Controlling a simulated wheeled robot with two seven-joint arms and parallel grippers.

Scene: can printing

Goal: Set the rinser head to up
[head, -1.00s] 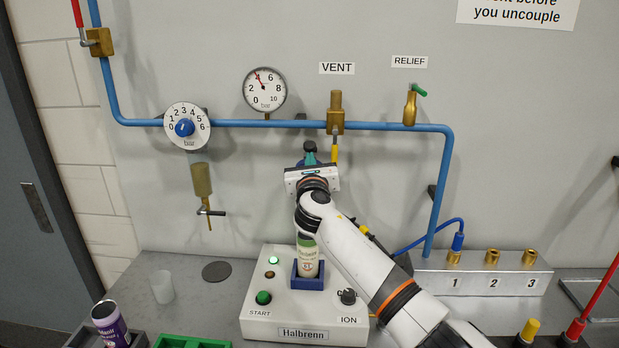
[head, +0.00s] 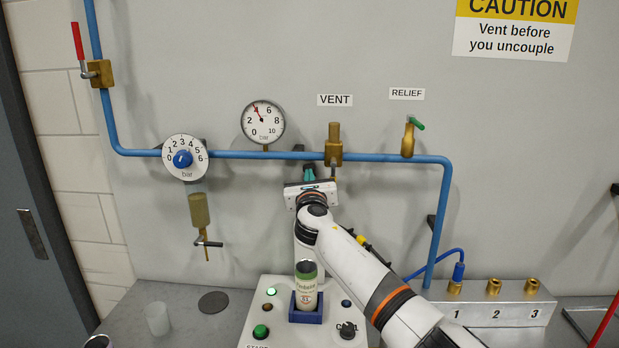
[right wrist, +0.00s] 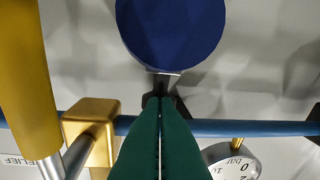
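The rinser head, which I take to be the dark blue round piece (right wrist: 170,30), fills the top middle of the right wrist view, with a thin silver lip at its edge. In the head view my right wrist hides it. My right gripper (head: 309,174) is at the pipe wall above the machine. In the right wrist view its green fingers (right wrist: 160,102) are pressed together, tips close to a dark bracket beside the blue piece. I cannot tell whether they touch it. A can (head: 306,285) stands upright in a blue holder (head: 306,315) on the machine.
The vent valve (head: 334,145) is just right of my right gripper; its yellow handle (right wrist: 28,75) is close in the right wrist view. The blue pipe (head: 250,155) runs behind. A clear cup (head: 157,318) and a dark disc (head: 213,302) are on the bench at left.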

